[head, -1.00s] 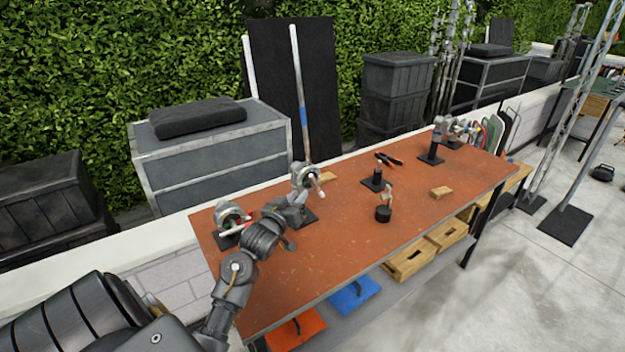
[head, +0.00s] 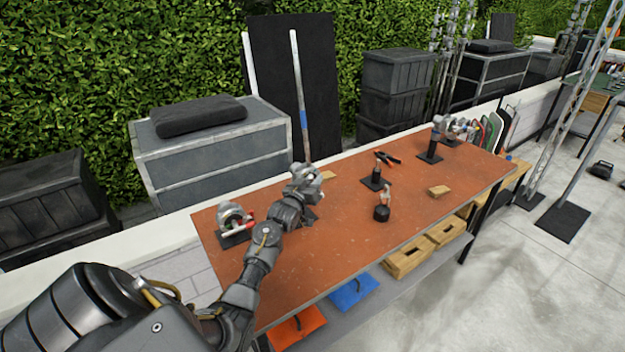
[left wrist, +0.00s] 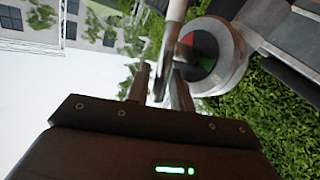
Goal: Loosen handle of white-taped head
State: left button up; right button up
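My left gripper (head: 303,190) is at the middle grip head (head: 308,174), which stands on a dark base on the orange-brown tabletop and is partly hidden by the gripper. In the left wrist view, a pale handle (left wrist: 175,20) runs down between my two gripper fingers (left wrist: 163,88). The fingers stand apart around it with a narrow gap; firm contact does not show. The round grey head (left wrist: 228,50), with red and green inside, is just right of the fingers. White tape cannot be made out clearly. My right gripper is not in view.
Another grip head (head: 233,217) with a white and red handle stands to the left on the table (head: 350,240). A small black stand (head: 382,213), pliers (head: 388,158) and a wood block (head: 439,191) lie to the right. Hedge and cases are behind.

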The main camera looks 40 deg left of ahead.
pick_arm(q)
grip_shut()
jog(key=shift+f+b, duration=0.15)
jog(key=shift+b, duration=0.25)
jog(key=shift+s+a+f+n+t+y+b, duration=0.1)
jog(key=shift+s+f+n+t+y+b, duration=0.2)
jog(key=shift+n+t+y+b, duration=1.75)
jog(key=shift+s+a+f+n+g+h+b, duration=0.1)
jog(key=shift+s+f+n+h+b, duration=0.2)
jog(key=shift+b, duration=3.6)
jog(key=shift+s+a+f+n+t+y+b, duration=0.1)
jog(key=shift+s+f+n+t+y+b, duration=0.2)
jog(key=shift+n+t+y+b, duration=1.8)
jog(key=shift+m+g+h+b, duration=0.85)
jog(key=shift+g+b, duration=0.05)
jog(key=shift+g, duration=0.25)
